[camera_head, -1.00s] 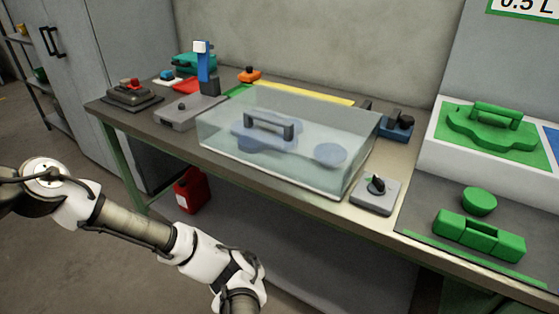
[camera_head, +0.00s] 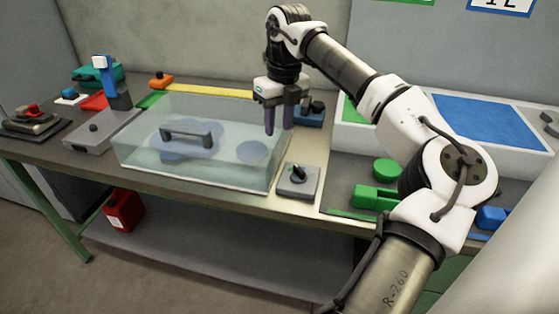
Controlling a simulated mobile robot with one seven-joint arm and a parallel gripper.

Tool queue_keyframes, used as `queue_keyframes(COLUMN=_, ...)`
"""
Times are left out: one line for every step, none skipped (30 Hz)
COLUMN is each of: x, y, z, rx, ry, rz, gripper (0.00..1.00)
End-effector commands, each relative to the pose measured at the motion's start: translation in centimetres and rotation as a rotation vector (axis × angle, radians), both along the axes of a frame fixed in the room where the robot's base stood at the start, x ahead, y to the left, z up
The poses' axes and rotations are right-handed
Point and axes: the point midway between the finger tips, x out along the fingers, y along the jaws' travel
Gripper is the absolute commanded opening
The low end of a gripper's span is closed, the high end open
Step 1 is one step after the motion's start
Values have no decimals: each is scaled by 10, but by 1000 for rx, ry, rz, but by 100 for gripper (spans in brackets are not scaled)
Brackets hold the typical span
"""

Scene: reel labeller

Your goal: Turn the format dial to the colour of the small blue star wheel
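The format dial (camera_head: 298,173) is a dark knob on a small grey box (camera_head: 297,187) at the table's front edge, right of a clear cover (camera_head: 135,150). Its pointer direction and colour marks are too small to read surely. Under the cover, seen through its tinted walls, are a larger bluish lobed piece (camera_head: 175,151) with a dark handle above and a small round bluish piece (camera_head: 252,150). I cannot tell if the small piece has a star outline. My gripper (camera_head: 279,122) points down above the cover's right end, behind the dial, fingers apart and empty.
A blue block with a black knob (camera_head: 309,115) stands behind my gripper. A white tray with a blue panel (camera_head: 490,120) and green pieces (camera_head: 386,168) lie to the right, partly behind my arm. A grey box with a blue post (camera_head: 112,80) stands left.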

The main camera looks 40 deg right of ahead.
Motion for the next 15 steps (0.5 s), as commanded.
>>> queue_keyframes(x=-14, y=-20, z=6, rx=-29, ry=24, rz=-45, gripper=34)
queue_keyframes(x=-21, y=-27, z=8, rx=-42, ry=36, rz=-64, gripper=34)
queue_keyframes(x=-27, y=-35, z=9, rx=-53, ry=48, rz=-82, gripper=34)
queue_keyframes(x=-30, y=-38, z=9, rx=-59, ry=55, rz=-91, gripper=34)
queue_keyframes(x=-32, y=-41, z=9, rx=-62, ry=59, rz=-97, gripper=34)
queue_keyframes(x=-34, y=-42, z=7, rx=-64, ry=62, rz=-101, gripper=34)
queue_keyframes(x=-34, y=-43, z=5, rx=-65, ry=63, rz=-102, gripper=34)
queue_keyframes(x=-34, y=-43, z=2, rx=-65, ry=63, rz=-102, gripper=34)
queue_keyframes(x=-34, y=-43, z=-2, rx=-64, ry=63, rz=-101, gripper=34)
queue_keyframes(x=-34, y=-42, z=-7, rx=-63, ry=63, rz=-100, gripper=34)
queue_keyframes(x=-34, y=-42, z=-12, rx=-63, ry=64, rz=-99, gripper=34)
queue_keyframes(x=-34, y=-42, z=-19, rx=-61, ry=63, rz=-99, gripper=34)
queue_keyframes(x=-34, y=-42, z=-25, rx=-61, ry=62, rz=-98, gripper=34)
queue_keyframes(x=-34, y=-42, z=-31, rx=-61, ry=63, rz=-98, gripper=34)
queue_keyframes(x=-34, y=-42, z=-40, rx=-59, ry=62, rz=-99, gripper=34)
